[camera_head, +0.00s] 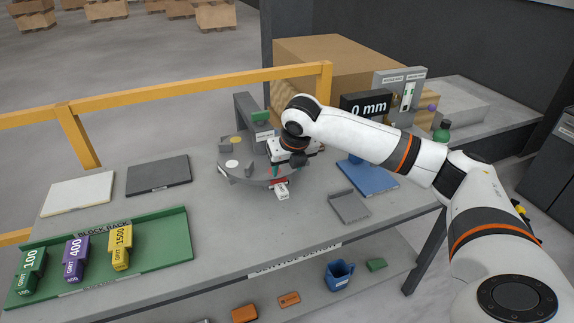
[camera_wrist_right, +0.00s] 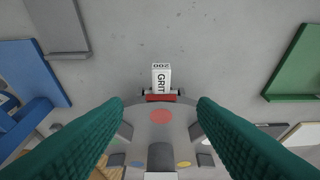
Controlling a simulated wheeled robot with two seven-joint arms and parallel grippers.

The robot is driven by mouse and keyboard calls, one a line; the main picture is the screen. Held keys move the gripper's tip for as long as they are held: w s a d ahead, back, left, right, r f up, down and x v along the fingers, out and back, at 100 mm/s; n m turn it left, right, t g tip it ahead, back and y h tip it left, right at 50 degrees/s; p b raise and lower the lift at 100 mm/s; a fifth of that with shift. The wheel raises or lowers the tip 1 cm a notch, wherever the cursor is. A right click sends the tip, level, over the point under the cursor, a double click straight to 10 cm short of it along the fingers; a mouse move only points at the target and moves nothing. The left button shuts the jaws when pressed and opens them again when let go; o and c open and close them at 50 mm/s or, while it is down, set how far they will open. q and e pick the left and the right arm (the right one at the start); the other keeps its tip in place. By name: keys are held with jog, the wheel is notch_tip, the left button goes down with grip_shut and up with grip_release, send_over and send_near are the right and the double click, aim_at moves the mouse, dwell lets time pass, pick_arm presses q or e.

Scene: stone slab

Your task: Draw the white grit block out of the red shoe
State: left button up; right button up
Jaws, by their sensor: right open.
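The white grit block (camera_head: 282,191) sticks out from the front rim of a round grey turntable; it also shows in the right wrist view (camera_wrist_right: 161,77), with "GRIT 200" lettering. The red shoe (camera_wrist_right: 158,97) is at the block's inner end, and its red edge shows in the head view (camera_head: 280,181). My right gripper (camera_wrist_right: 160,104) is open, its two green ridged fingers spread to either side above the turntable, short of the block in the wrist picture. Nothing is between the fingers. In the head view my right gripper (camera_head: 276,170) hangs over the turntable, partly hidden. My left gripper is out of view.
A green block rack (camera_head: 160,260) with green, purple and yellow grit blocks stands at the front left. A grey tray (camera_head: 349,207) and a blue stand (camera_head: 370,178) lie to the right. Dark and pale plates lie at left. The slab in front of the block is clear.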

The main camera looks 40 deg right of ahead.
aim_at(281, 187)
jog(key=p+x, duration=0.1)
jog(key=x, duration=1)
jog(key=shift+w+f, duration=0.2)
jog(key=shift+f, duration=0.05)
jog(key=shift+c, duration=0.2)
grip_shut()
jog(key=shift+s+a+p, duration=0.2)
jog(key=shift+s+p, duration=0.7)
jog(key=shift+p, duration=0.1)
jog(key=shift+s+a+p, duration=0.2)
jog(key=shift+s+p, duration=0.7)
jog(key=shift+p, duration=0.1)
grip_release()
jog(key=b+v, duration=0.1)
jog(key=v, duration=1.1)
jog(key=shift+s, duration=0.1)
